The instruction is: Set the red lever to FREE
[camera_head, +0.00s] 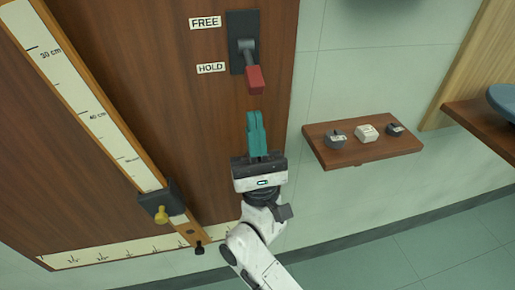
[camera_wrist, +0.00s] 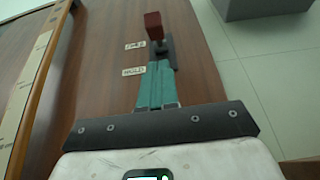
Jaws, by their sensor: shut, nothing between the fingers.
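The red lever (camera_head: 255,80) sticks out from a dark mounting plate (camera_head: 236,27) on the wooden panel. In the head view its grey shaft slopes down and its red handle is level with or slightly below the HOLD label (camera_head: 211,69). The FREE label (camera_head: 205,22) is higher up. My gripper (camera_head: 255,116) is shut and empty, its teal fingers pointing up just below the red handle, with a small gap in the picture. In the wrist view the fingers (camera_wrist: 158,66) overlap the plate, and the red handle (camera_wrist: 153,25) shows beyond the tips.
A scale rail (camera_head: 95,95) with a dark slider and yellow knob (camera_head: 161,214) runs along the left of the panel. A small wooden shelf (camera_head: 340,156) with three small objects is on the wall to the right. Another shelf (camera_head: 485,125) is at the far right.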

